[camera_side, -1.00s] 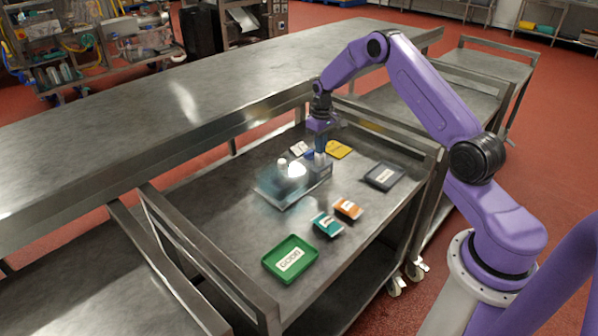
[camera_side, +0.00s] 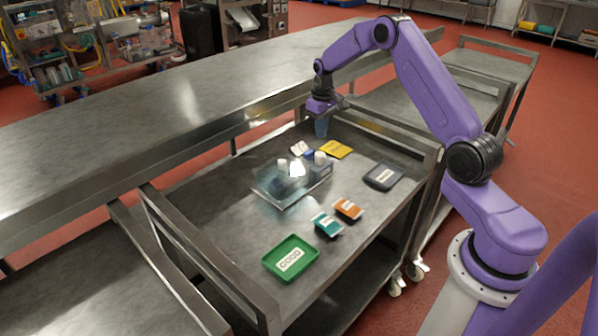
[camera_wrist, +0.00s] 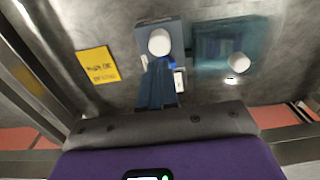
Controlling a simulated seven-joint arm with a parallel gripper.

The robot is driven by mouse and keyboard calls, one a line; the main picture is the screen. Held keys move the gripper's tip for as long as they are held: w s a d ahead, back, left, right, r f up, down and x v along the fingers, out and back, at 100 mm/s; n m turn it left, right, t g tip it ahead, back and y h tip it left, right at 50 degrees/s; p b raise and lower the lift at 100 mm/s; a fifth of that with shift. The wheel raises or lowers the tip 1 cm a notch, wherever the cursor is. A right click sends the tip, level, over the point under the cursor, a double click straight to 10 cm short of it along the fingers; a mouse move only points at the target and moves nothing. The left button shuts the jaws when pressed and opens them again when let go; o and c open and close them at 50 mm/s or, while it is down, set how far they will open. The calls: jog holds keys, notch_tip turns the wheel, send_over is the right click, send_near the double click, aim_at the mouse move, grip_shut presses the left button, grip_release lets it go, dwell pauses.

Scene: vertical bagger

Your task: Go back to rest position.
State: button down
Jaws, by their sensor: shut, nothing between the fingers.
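My gripper (camera_side: 321,128) is shut and empty. In the wrist view my gripper's blue fingers (camera_wrist: 157,85) point toward the grey block with a white round knob (camera_wrist: 159,42). The wrist view also shows the yellow card (camera_wrist: 97,65) at left and a teal clear plate (camera_wrist: 222,45) at right.
On the cart lie a green tray marked GOOD (camera_side: 290,258), a teal packet (camera_side: 327,224), an orange packet (camera_side: 348,209) and a dark tray (camera_side: 384,176). The cart has raised metal rails. A long steel table (camera_side: 150,125) runs behind it.

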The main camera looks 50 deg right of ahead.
jog(key=s+a+r+n, duration=0.2)
jog(key=s+a+r, duration=0.25)
jog(key=a, duration=0.35)
jog(key=s+a+r+n, duration=0.2)
jog(key=s+a+r, duration=0.1)
jog(key=s+a, duration=0.4)
jog(key=s+a+r+n, duration=0.2)
jog(key=s+a+r, duration=0.2)
jog(key=a, duration=0.5)
jog(key=s+r+n, duration=0.1)
jog(key=s+n, duration=0.5)
jog(key=s, duration=1.9)
jog(key=shift+a+r+n, duration=0.15)
jog(key=shift+a+n, duration=0.15)
jog(key=shift+a, duration=0.1)
